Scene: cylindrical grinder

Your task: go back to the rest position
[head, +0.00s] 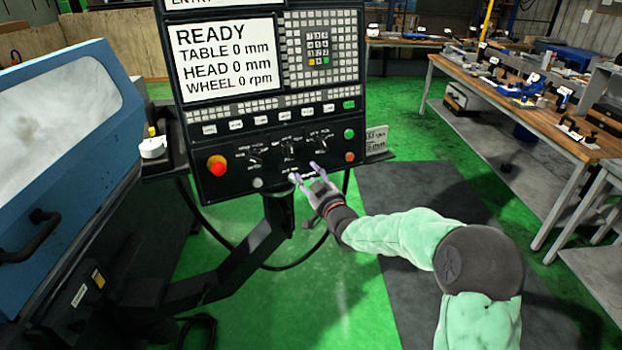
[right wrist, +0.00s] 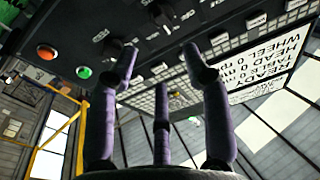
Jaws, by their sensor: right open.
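My right gripper (head: 305,176) is open and empty, just in front of the lower edge of the grinder's control panel (head: 225,183). Its purple fingers (right wrist: 160,75) spread apart before the panel in the right wrist view. I cannot tell whether a fingertip touches the panel. The panel's screen (head: 228,58) reads READY, TABLE 0 mm, HEAD 0 mm, WHEEL 0 rpm. A red button (head: 216,166) is at the panel's lower left, and a green button (head: 349,134) is at its right. My left gripper is not in view.
The blue grinder housing (head: 95,55) with a window and handle stands at the left. The panel's black support arm (head: 225,265) runs below it. A wooden workbench (head: 480,88) with several tools stands at the right. Green floor (head: 330,310) is open below the panel.

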